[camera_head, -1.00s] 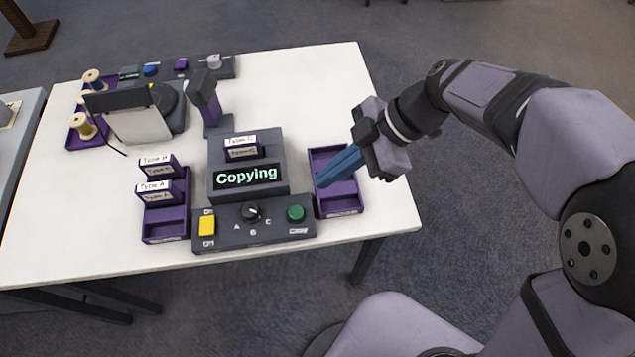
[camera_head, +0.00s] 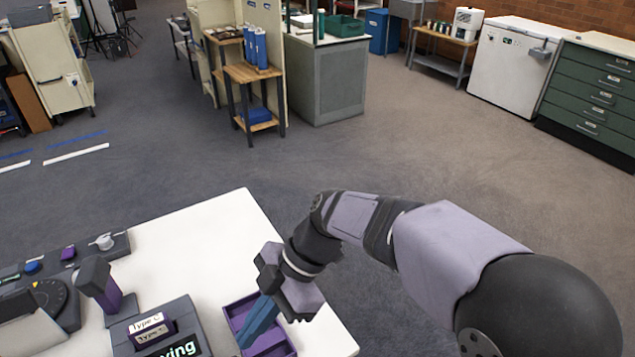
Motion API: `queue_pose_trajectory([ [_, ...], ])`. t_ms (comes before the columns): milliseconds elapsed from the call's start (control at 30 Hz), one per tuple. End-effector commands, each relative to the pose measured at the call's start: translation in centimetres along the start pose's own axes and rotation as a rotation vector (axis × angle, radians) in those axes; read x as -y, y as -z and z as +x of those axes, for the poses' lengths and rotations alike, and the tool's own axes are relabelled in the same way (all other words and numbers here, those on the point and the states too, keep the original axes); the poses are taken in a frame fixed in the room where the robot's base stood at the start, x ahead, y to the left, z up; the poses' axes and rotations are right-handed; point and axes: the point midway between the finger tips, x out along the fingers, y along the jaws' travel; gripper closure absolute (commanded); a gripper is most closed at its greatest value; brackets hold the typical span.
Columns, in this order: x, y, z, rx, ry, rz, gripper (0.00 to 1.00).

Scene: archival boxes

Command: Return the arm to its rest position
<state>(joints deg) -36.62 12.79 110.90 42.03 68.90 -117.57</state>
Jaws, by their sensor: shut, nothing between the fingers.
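My gripper (camera_head: 258,322) is at the lower middle of the head view, with its blue fingers shut and nothing between them. The fingers point down and left over a purple tray (camera_head: 282,350) at the right of the white table. In this view I cannot tell whether the fingertips touch the tray. My arm reaches in from the lower right, bent at the elbow.
The white table (camera_head: 185,242) has free room behind the tray. Open floor lies beyond; a wooden stand (camera_head: 252,75) and grey counter (camera_head: 330,85) are farther off.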

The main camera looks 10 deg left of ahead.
Motion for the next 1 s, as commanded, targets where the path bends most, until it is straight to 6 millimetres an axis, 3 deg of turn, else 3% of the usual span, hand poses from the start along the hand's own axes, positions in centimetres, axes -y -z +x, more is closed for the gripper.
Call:
queue_pose_trajectory([
  [167, -0.1, -0.1, 0.0, 0.002, -0.005, 0.149, 1.00],
  [300, -0.8, -0.6, 0.0, 0.016, -0.034, 0.390, 1.00],
  [567, -0.9, -4.7, 0.4, 0.124, -0.132, 0.947, 1.00],
  [867, 3.2, -11.7, 1.8, 0.301, -0.293, 1.514, 1.00],
  [1000, 6.2, -15.0, 0.8, 0.370, -0.409, 1.713, 1.00],
])
